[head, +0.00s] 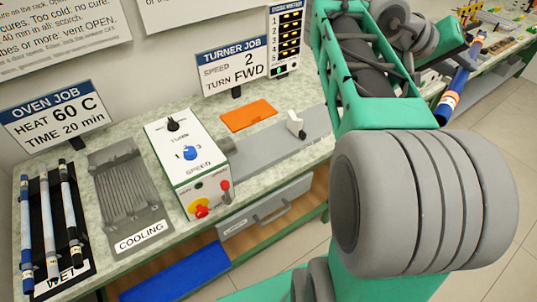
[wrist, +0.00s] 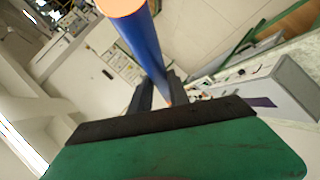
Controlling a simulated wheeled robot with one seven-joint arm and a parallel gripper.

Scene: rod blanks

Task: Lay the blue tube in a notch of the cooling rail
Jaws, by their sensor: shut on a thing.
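The blue tube (head: 462,80) is held up at the upper right of the head view, slanted, with an orange and white band near its lower end. In the wrist view the blue tube (wrist: 146,48) runs up from between the dark fingers, its orange end near the top edge. My gripper (wrist: 158,92) is shut on it; in the head view my arm hides most of the gripper. The cooling rail (head: 128,187) is a grey ribbed block labelled COOLING on the bench at left, far from the tube. No tube shows on it.
A black WET rack (head: 47,222) with several rods stands left of the rail. A white speed control box (head: 187,165) with knobs stands right of it. An orange pad (head: 248,115) lies farther back. My arm covers the right of the head view.

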